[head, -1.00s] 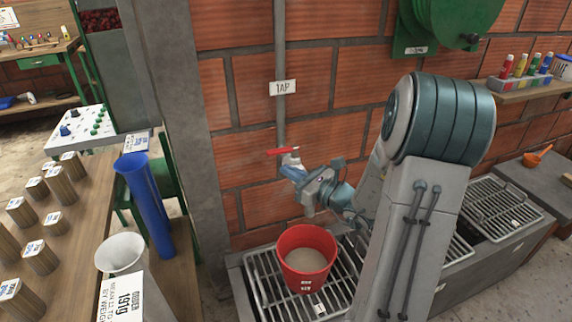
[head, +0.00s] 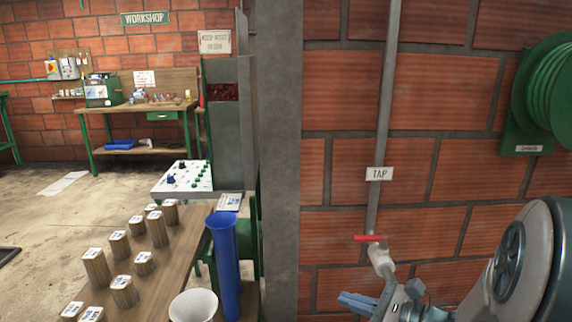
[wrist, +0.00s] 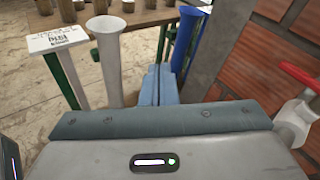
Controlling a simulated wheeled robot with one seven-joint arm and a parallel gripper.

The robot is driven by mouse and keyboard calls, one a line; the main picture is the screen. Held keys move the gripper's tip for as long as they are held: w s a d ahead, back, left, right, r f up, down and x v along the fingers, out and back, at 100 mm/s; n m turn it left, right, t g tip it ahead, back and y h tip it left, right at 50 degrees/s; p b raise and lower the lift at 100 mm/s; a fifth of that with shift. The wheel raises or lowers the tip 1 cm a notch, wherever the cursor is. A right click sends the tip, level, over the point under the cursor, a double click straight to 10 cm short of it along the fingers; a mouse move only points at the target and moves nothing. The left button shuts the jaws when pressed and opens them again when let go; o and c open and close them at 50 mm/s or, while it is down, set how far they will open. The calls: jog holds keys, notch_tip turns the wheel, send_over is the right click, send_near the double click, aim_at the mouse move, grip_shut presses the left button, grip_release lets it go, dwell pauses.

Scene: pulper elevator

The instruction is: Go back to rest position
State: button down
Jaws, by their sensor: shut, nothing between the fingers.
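My gripper (head: 358,303) shows at the bottom of the head view, left of my arm, with its blue fingers pointing left. In the wrist view its blue fingers (wrist: 158,84) are together with nothing between them. The tap (head: 380,258) with its red handle (head: 369,238) is on the brick wall just above the gripper, and they look apart. The red handle also shows at the right edge of the wrist view (wrist: 300,76). The red bucket is outside the current views.
A blue tube (head: 224,265) and a white funnel (head: 194,306) stand beside the wooden table with several labelled wooden blocks (head: 96,265). A grey pillar (head: 274,160) stands left of the tap. A green hose reel (head: 548,95) hangs at right. Open floor (head: 45,215) lies at left.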

jog(key=s+a+n+g+h+p, duration=0.35)
jog(key=s+a+n+g, duration=0.25)
jog(key=s+n+g, duration=0.45)
jog(key=s+d+r+n+t+h+p, duration=0.1)
jog(key=d+r+n+t+h, duration=0.2)
jog(key=d+r+n+h, duration=0.2)
jog(key=shift+s+d+r+n+h+p, duration=0.5)
jog(key=shift+n+h, duration=1.35)
jog(key=shift+n, duration=1.9)
jog(key=shift+w+d+f+t, duration=0.1)
jog(key=shift+w+f+t, duration=0.05)
jog(key=shift+w+t, duration=0.1)
